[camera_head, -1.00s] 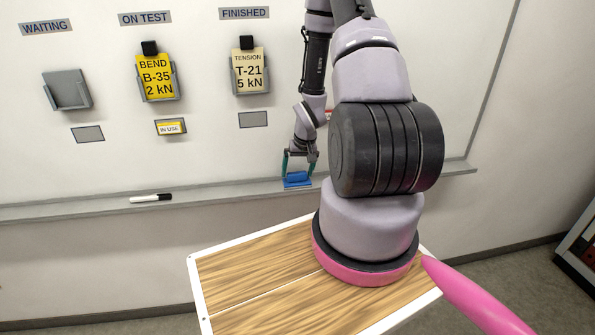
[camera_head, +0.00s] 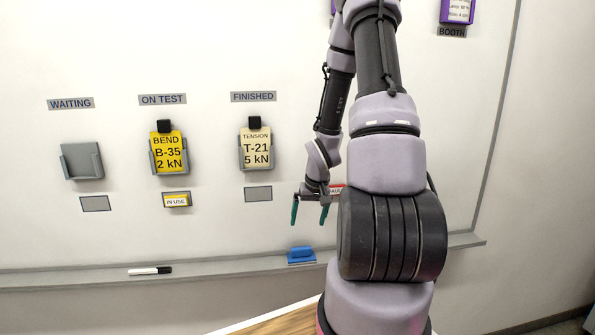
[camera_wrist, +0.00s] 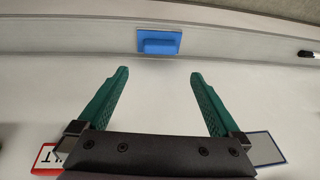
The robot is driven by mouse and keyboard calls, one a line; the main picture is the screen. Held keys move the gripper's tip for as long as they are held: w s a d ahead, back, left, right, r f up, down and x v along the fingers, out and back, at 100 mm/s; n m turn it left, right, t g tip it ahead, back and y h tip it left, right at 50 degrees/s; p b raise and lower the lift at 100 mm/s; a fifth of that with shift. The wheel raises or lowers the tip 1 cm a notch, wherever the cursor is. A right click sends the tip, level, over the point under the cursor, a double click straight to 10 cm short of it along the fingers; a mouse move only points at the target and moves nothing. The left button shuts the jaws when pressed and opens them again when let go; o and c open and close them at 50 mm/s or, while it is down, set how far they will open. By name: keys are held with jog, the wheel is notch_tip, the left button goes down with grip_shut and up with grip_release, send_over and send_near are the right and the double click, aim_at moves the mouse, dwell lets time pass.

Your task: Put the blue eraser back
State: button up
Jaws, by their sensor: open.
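The blue eraser (camera_head: 301,256) rests on the grey ledge (camera_head: 215,274) along the bottom of the whiteboard, right of the marker. It also shows in the wrist view (camera_wrist: 159,43), lying beyond the fingertips and clear of them. My gripper (camera_head: 309,223) is open and empty, above the eraser and in front of the board. In the wrist view its two green fingers (camera_wrist: 158,72) stand wide apart with only board surface between them.
A black and white marker (camera_head: 150,270) lies on the ledge to the left. Holders sit under the signs WAITING (camera_head: 71,103), ON TEST (camera_head: 162,99) and FINISHED (camera_head: 253,96). The WAITING holder (camera_head: 82,161) is empty; the other two hold yellowish cards. A red-edged label is partly hidden behind my arm.

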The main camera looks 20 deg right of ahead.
jog(key=s+a+r+t+h, duration=0.1)
jog(key=a+r, duration=0.1)
jog(key=r, duration=0.8)
jog(key=s+a+r+t, duration=0.1)
jog(key=s+a+r, duration=0.15)
jog(key=r, duration=0.75)
jog(key=s+a+r+t+y, duration=0.1)
jog(key=s+a+r, duration=0.3)
jog(key=s+r, duration=0.2)
jog(key=s+a+r+m+t+y, duration=0.1)
jog(key=s+a+r, duration=0.4)
jog(key=s+r, duration=0.2)
jog(key=shift+a+r+y, duration=0.2)
jog(key=shift+r+y, duration=0.2)
jog(key=shift+r, duration=0.5)
